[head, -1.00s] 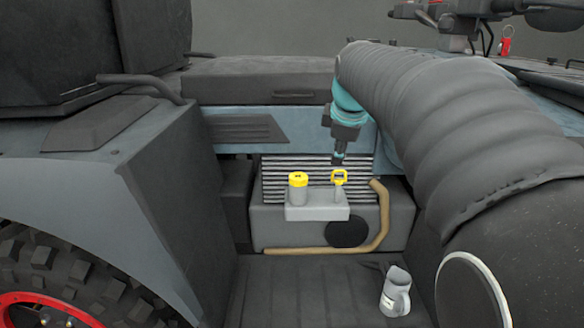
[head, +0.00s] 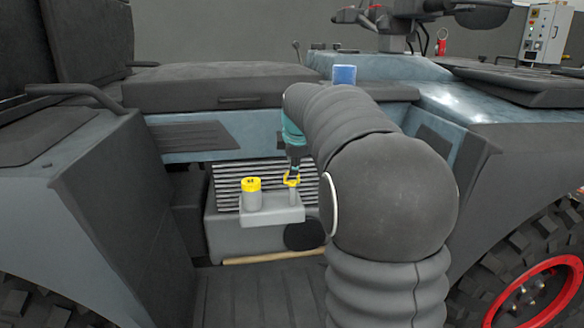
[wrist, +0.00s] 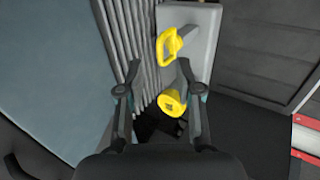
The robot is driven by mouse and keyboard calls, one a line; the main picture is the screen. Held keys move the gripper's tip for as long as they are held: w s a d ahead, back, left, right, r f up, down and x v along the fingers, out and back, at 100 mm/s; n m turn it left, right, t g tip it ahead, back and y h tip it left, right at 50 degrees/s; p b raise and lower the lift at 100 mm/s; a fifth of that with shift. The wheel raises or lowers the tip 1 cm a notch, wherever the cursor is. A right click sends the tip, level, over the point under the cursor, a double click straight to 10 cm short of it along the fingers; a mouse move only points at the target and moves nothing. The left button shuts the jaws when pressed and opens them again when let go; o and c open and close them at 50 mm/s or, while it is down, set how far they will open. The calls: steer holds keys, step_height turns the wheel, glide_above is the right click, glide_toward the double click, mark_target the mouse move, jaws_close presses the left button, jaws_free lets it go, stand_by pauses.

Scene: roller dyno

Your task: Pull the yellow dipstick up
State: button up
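The yellow dipstick (head: 292,181) has a ring-shaped handle and stands upright at the right end of a grey block (head: 262,217). In the wrist view the dipstick handle (wrist: 168,45) lies just beyond the fingertips, nearer the right finger. My gripper (head: 293,172) is right above the handle in the head view; I cannot tell whether they touch. The wrist view shows my gripper (wrist: 158,67) open, with its two fingers apart and nothing held. The dipstick's lower part is hidden in the block.
A yellow-capped filler (head: 251,194) stands on the same block, left of the dipstick. Its cap (wrist: 173,103) shows by the right finger. A ribbed grey panel (head: 228,183) is behind. A tan pipe (head: 270,257) runs below. My arm covers the right side.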

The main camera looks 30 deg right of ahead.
steer(key=x, duration=0.3)
jaws_close()
stand_by(0.3)
